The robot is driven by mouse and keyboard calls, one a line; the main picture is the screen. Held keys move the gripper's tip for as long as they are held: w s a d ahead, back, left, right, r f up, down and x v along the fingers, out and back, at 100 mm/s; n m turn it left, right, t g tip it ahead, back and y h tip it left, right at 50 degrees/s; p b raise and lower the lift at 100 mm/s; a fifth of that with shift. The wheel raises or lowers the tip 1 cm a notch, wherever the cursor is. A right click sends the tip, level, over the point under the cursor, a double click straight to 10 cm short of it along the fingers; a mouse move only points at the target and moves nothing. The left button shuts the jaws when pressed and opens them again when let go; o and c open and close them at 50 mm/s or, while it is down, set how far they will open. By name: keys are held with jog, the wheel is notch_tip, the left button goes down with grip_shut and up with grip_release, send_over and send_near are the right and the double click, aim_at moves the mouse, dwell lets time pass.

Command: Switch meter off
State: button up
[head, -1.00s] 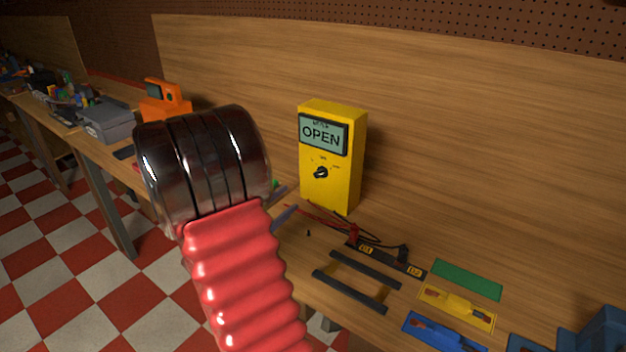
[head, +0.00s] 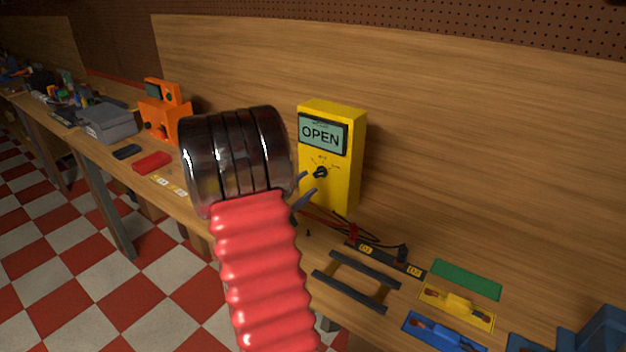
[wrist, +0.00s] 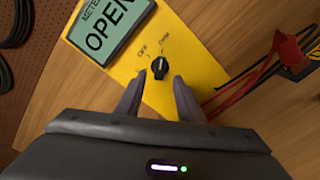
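The yellow meter (head: 345,150) stands upright on the bench against the wooden back panel. Its screen (head: 323,133) reads OPEN. Its black dial knob (head: 320,172) is below the screen; in the wrist view the knob (wrist: 159,68) has labels around it, one reading OFF at its upper left. My gripper (head: 307,187) is just in front of the meter's lower left. In the wrist view my gripper (wrist: 160,84) is open, its two fingers apart, with the knob just beyond and between the tips. Nothing is between the fingers, and they appear not to touch the knob.
Red and black test leads (head: 335,222) lie at the meter's foot. A black frame (head: 358,281), a green plate (head: 467,279), and yellow (head: 457,307) and blue (head: 442,332) holders lie to the right. An orange device (head: 163,112) stands to the left.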

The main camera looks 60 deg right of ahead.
aim_at(318, 176)
jog(key=d, duration=0.4)
jog(key=shift+s+d, duration=0.4)
jog(key=shift+c, duration=0.4)
grip_shut()
jog(key=shift+a, duration=0.1)
